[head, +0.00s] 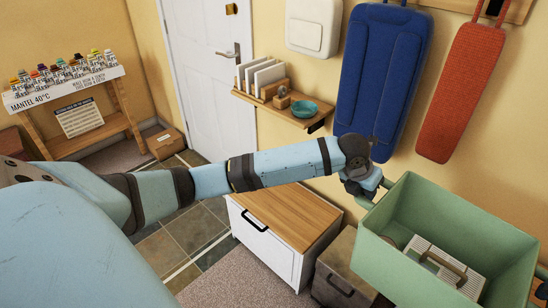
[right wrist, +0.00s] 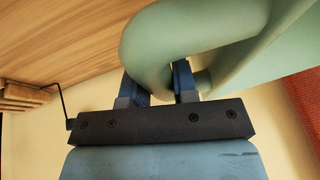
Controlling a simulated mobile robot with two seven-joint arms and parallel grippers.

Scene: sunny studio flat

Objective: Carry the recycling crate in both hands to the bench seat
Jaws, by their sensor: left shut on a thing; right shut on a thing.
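The recycling crate (head: 400,270) is a green open box with looped handles at the right of the head view. It is held up off the floor, and a grey slatted thing with a handle (head: 445,268) lies inside it. My left gripper (head: 366,188) is shut on the crate's handle at its far left corner. In the right wrist view my right gripper (right wrist: 157,80) is shut around a thick green handle of the crate (right wrist: 230,35). A low white unit with a wooden top (head: 290,215), which looks like the bench seat, stands left of the crate.
A brown-grey box (head: 340,262) stands beside the white unit, below the crate. A wall shelf (head: 285,112) and blue (head: 380,75) and red (head: 460,90) hanging boards are behind. A cardboard box (head: 165,143) sits by the door (head: 205,70). Tiled floor (head: 195,230) is clear.

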